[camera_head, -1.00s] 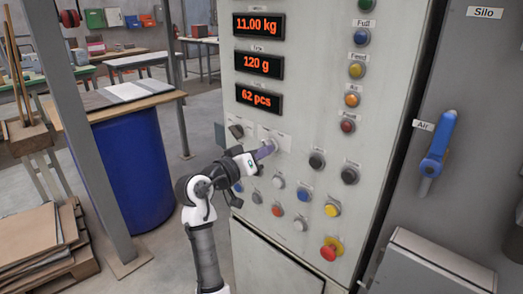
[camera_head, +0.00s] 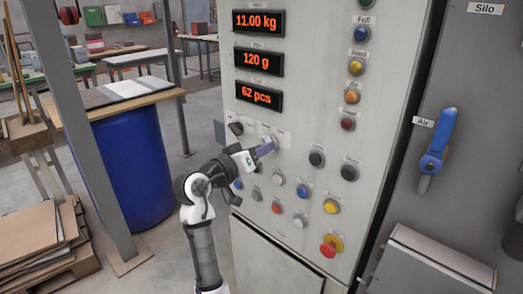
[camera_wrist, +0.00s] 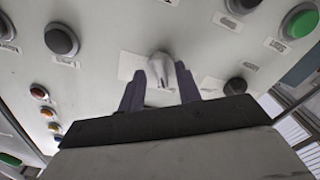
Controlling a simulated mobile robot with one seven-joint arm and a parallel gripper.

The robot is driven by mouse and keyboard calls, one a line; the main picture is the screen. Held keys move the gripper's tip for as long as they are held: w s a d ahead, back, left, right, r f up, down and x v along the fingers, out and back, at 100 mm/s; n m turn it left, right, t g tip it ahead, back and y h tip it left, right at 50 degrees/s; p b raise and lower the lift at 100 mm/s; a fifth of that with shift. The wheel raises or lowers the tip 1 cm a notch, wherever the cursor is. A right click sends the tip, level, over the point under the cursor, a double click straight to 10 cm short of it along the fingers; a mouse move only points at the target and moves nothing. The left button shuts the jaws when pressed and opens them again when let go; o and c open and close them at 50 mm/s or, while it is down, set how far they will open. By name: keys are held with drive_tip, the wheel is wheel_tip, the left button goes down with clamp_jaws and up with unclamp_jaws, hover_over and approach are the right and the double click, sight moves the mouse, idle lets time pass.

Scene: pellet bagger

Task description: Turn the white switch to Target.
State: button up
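The white switch (camera_wrist: 161,66) is a pale knob on a white label plate on the panel. In the wrist view it stands between the two dark fingers of my gripper (camera_wrist: 160,80). The fingers are apart, one on each side of the knob, with a narrow gap showing beside it. In the head view my gripper (camera_head: 267,148) reaches the panel from the left and largely hides the switch. The lettering around the switch is too small to read.
The control panel (camera_head: 300,90) carries displays reading 11.00 kg, 120 g and 62 pcs. A black knob (camera_head: 236,128) is left of my gripper, dark buttons (camera_head: 317,158) are to the right, and coloured buttons lie below. A red emergency button (camera_head: 329,248) is lower right.

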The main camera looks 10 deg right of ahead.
drive_tip(key=b+v, duration=0.3)
drive_tip(key=v, duration=1)
drive_tip(key=shift+s+a, duration=0.1)
drive_tip(key=shift+a, duration=0.05)
